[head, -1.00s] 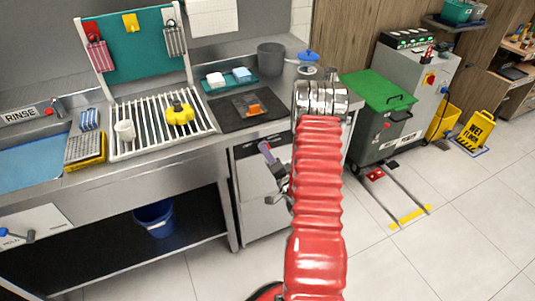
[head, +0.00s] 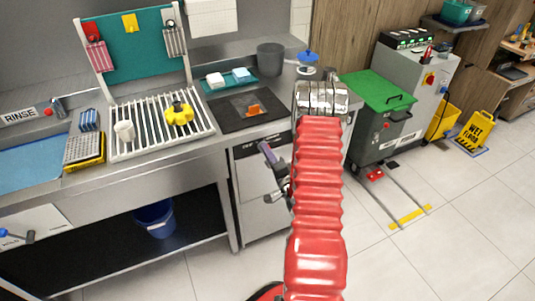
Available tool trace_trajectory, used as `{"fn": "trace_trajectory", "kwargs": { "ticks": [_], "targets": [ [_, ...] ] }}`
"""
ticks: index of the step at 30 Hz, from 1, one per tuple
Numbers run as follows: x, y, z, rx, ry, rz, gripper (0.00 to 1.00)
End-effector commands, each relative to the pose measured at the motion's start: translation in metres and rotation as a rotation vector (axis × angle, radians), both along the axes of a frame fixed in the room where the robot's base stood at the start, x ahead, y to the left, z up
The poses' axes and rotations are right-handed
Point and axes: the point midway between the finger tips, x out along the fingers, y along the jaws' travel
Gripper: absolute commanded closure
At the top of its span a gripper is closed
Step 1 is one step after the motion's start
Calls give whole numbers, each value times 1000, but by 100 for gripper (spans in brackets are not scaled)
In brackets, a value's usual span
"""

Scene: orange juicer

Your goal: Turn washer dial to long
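The washer (head: 250,180) appears to be the pale under-counter appliance with a dark strip (head: 262,144) along its top, left of my red arm. Small pale marks show on the strip, but I cannot make out a dial or its settings. My arm may hide part of the washer's front. My gripper (head: 274,178) is partly hidden by the arm, in front of the washer door. A purple-grey part and a dark metal part stick out left of the arm. The fingertips are too small and covered to tell whether they are open or touching anything.
A steel counter carries a white drying rack (head: 160,140), a dark mat (head: 232,122) and a grey pot (head: 270,58). A blue bucket (head: 155,218) stands underneath. A green-lidded cart (head: 378,90) is right of the arm. The tiled floor at right is mostly clear.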

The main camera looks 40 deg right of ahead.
Motion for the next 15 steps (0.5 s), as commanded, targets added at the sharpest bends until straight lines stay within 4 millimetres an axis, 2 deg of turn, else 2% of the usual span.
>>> {"fn": "trace_trajectory", "kwargs": {
  "ticks": [10,15],
  "targets": [
    [0,3,0,-1,0,6,72],
    [-9,5,0,-1,1,6,72]
  ]
}}
